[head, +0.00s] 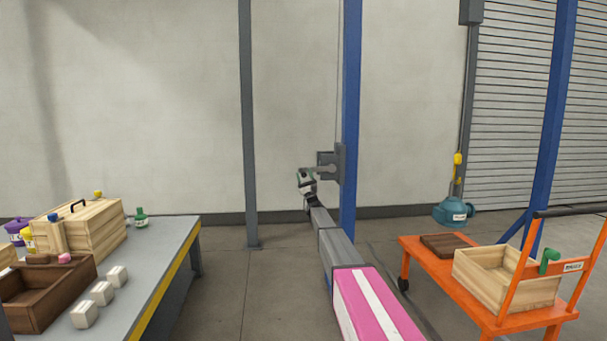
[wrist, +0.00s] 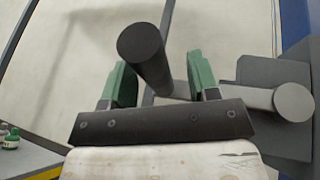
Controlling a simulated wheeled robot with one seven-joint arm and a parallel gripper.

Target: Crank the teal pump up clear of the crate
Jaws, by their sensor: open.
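The teal pump (head: 452,211) hangs from a yellow hook (head: 457,159) in the head view, above the floor behind the orange cart. It shows clear of the pale wooden crate (head: 487,291), up and to its left. The winch (head: 326,164) is a grey box on the blue post (head: 350,120). Its dark round crank handle (wrist: 143,48) and grey hub (wrist: 293,102) show in the wrist view. My gripper (wrist: 161,78) is open, its green fingers on either side of the handle with gaps. In the head view, my gripper (head: 306,176) is at the winch.
The orange cart (head: 492,321) carries the crate and a flat brown wooden piece (head: 444,245).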

